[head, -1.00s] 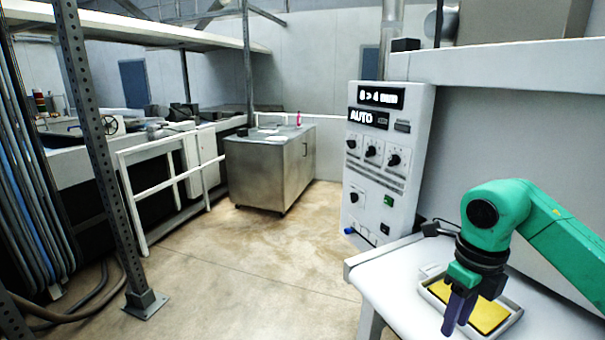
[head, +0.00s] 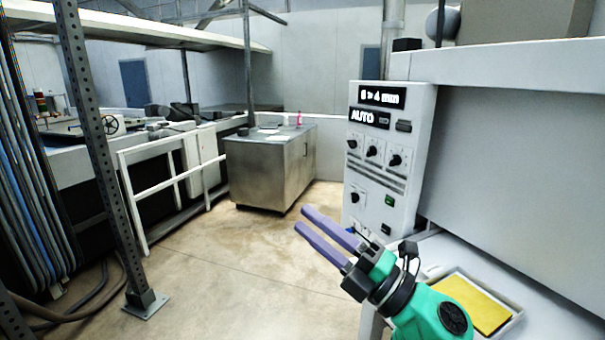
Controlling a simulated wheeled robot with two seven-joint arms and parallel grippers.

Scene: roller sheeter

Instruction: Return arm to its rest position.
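My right gripper (head: 318,232) is in the lower middle of the head view, on a green arm that comes in from the bottom right. Its two purple fingers point up and to the left, apart from each other with a gap between them and nothing in it. It is in the air in front of the white control panel (head: 385,160) and left of the white table (head: 440,258). The fingers touch nothing that I can see. My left gripper is not in the head view.
A tray (head: 519,311) with a yellow pad (head: 478,300) lies on the white table at the lower right. A metal cabinet (head: 265,170) stands farther back. A perforated post (head: 100,160) rises at the left. The concrete floor (head: 230,260) between is clear.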

